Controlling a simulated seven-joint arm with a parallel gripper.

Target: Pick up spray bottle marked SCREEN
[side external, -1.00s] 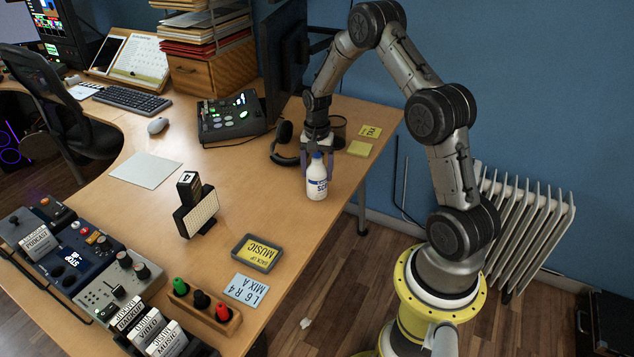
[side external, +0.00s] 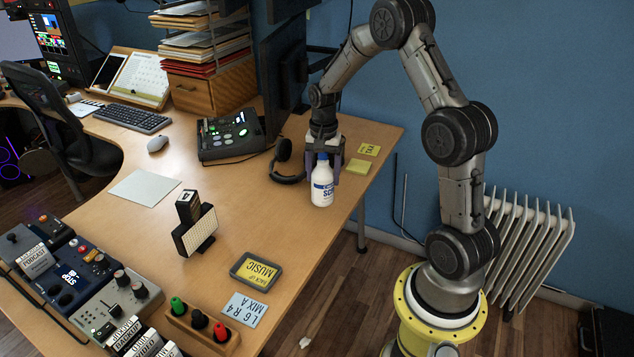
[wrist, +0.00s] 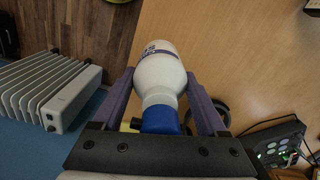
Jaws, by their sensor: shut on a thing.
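The spray bottle marked SCREEN (side external: 322,187) is white with a blue label, of which only the first letters show in the side view. It stands upright at the desk's right edge, and I cannot tell whether its base touches the desk. My gripper (side external: 328,168) is around its upper part and shut on it. In the wrist view the white bottle (wrist: 160,72) with its blue cap (wrist: 160,120) lies between the two purple fingers of my gripper (wrist: 160,90).
Headphones (side external: 285,162) lie just left of the bottle. Yellow sticky notes (side external: 358,167) lie behind it on the right. A small black tray (side external: 256,270) and a light panel (side external: 195,228) stand nearer. A white radiator (side external: 530,240) stands beyond the desk.

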